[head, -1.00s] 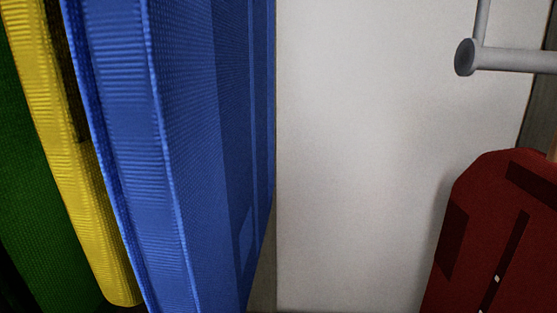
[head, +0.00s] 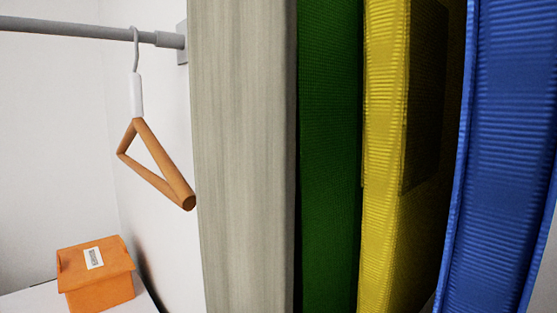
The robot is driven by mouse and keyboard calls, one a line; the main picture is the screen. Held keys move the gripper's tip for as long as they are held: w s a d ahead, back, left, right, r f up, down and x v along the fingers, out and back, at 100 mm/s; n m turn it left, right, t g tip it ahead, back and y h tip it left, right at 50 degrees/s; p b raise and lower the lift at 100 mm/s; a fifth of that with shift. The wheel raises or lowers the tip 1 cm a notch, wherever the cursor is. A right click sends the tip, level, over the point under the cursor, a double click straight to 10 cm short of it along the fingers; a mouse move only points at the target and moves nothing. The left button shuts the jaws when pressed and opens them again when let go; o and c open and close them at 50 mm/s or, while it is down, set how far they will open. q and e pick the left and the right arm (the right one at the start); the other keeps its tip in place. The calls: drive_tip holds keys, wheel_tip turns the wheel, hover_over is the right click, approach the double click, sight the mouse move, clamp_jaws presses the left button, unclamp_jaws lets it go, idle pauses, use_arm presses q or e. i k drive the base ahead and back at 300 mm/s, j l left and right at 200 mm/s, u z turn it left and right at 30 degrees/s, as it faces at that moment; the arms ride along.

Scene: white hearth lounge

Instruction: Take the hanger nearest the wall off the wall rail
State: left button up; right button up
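A wooden hanger (head: 160,167) with a white neck and a grey metal hook hangs from the wall rail (head: 80,31) at the upper left of the head view. The hook is over the rail, close to the rail's end bracket (head: 182,42) at the wall. It is the only hanger in view now, and it is seen at an angle, with nothing on it. Neither of my grippers is in view.
A pale wooden panel (head: 243,150) stands upright right of the hanger. Green (head: 327,150), yellow (head: 385,150) and blue (head: 510,150) binder-like items fill the right side, very near. An orange lidded box (head: 97,275) sits on a white surface below the hanger.

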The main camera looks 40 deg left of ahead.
sight(176, 189)
drive_tip(key=j+u, duration=0.1)
drive_tip(key=u, duration=0.3)
drive_tip(key=j+u, duration=0.1)
drive_tip(key=u, duration=0.3)
drive_tip(key=k+j+u, duration=0.1)
drive_tip(key=u, duration=0.35)
drive_tip(key=j+u, duration=0.15)
drive_tip(key=u, duration=0.25)
drive_tip(key=j, duration=0.15)
drive_tip(key=i, duration=0.05)
